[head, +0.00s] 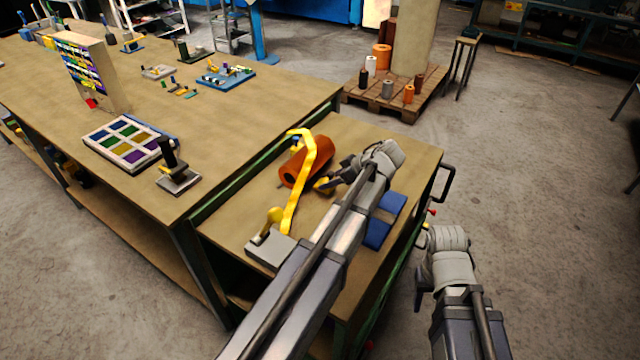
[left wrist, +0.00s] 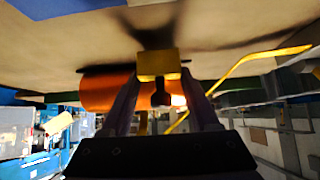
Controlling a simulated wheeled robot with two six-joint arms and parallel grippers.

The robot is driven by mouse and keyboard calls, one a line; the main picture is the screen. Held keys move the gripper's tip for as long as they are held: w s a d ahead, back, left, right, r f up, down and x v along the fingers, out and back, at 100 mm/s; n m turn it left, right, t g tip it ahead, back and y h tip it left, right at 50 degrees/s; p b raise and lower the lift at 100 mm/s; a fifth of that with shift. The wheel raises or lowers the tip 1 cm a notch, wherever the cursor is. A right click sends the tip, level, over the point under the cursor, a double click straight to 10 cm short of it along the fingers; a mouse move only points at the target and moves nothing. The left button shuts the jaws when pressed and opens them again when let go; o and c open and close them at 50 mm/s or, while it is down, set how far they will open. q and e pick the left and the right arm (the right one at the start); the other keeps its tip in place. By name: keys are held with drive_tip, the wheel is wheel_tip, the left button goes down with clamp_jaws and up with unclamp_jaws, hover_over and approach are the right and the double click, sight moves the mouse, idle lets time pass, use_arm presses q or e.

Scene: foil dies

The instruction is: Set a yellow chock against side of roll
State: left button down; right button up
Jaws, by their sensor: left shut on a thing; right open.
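An orange roll (head: 313,158) lies on its side on the lower cart top, with a bent yellow bar (head: 305,165) across it. My left gripper (head: 328,185) is at the roll's near right side, shut on a yellow chock (head: 322,184). In the left wrist view the chock (left wrist: 157,66) sits between the fingers, with the roll (left wrist: 105,91) close behind it. I cannot tell whether chock and roll touch. My right gripper (head: 419,298) is low beside the cart, mostly hidden by its wrist; it is open, and nothing shows in it.
A grey block with a yellow knob (head: 272,247) stands on the cart's near left. A blue pad (head: 384,222) lies right of my left arm. The higher bench (head: 220,115) borders the cart, holding a tray of coloured squares (head: 128,143). A pallet (head: 392,98) stands behind.

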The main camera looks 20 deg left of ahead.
sight(318, 183)
use_arm(q)
drive_tip(key=b+x, duration=0.3)
drive_tip(key=x, duration=0.2)
drive_tip(key=shift+a+r, duration=0.2)
drive_tip(key=shift+r, duration=0.15)
drive_tip(key=shift+c, duration=0.7)
unclamp_jaws()
